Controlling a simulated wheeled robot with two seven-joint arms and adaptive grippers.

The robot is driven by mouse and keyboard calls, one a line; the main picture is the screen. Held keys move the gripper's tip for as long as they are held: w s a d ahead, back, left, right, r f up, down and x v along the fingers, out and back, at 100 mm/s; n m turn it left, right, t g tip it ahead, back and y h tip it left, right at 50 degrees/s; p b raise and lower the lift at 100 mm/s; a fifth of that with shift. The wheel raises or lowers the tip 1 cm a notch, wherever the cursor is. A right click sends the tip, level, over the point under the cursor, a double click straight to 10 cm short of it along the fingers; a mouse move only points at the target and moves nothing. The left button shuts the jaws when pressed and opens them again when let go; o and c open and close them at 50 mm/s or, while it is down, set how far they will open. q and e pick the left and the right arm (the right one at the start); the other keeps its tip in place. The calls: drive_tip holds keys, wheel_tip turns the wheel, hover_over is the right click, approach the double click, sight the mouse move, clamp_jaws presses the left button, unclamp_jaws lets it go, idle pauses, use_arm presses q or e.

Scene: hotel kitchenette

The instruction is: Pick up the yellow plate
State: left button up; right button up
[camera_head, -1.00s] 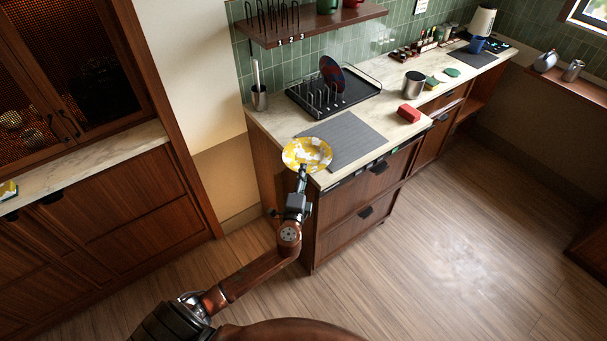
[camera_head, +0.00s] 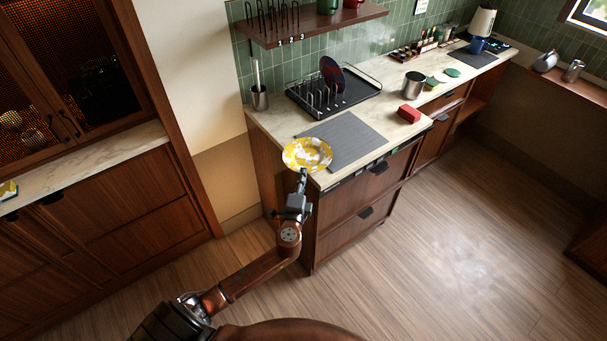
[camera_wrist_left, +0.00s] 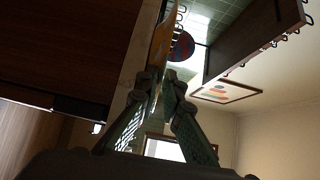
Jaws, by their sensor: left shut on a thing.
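The yellow plate (camera_head: 307,153), patterned yellow and white, is at the near left corner of the marble counter (camera_head: 275,126), over the edge of the grey mat. My left gripper (camera_head: 302,174) is shut on the plate's near rim. In the left wrist view the plate shows edge-on as a yellow strip (camera_wrist_left: 161,44) above the fingertips (camera_wrist_left: 160,88). I cannot tell whether the plate touches the counter. My right gripper is not in view.
A grey mat (camera_head: 352,139) lies right of the plate. Behind it stands a black dish rack (camera_head: 350,97) with a dark blue and red plate (camera_head: 331,73). A utensil holder (camera_head: 260,99), a metal pot (camera_head: 413,84) and a red block (camera_head: 409,113) stand on the counter.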

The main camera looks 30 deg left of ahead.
use_arm(q)
drive_tip(key=shift+r, duration=0.1)
clamp_jaws()
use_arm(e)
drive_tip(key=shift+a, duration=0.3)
use_arm(q)
wheel_tip(320, 180, up, 3)
drive_tip(key=shift+f+p, duration=0.2)
drive_tip(key=shift+p, duration=0.8)
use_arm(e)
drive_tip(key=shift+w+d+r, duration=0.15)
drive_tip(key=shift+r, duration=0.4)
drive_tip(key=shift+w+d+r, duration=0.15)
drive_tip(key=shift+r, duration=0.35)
use_arm(q)
drive_tip(key=s+d+r+p, duration=0.2)
drive_tip(key=s, duration=0.4)
drive_tip(key=s+d+r+p, duration=0.3)
drive_tip(key=s, duration=0.4)
drive_tip(key=shift+d, duration=0.15)
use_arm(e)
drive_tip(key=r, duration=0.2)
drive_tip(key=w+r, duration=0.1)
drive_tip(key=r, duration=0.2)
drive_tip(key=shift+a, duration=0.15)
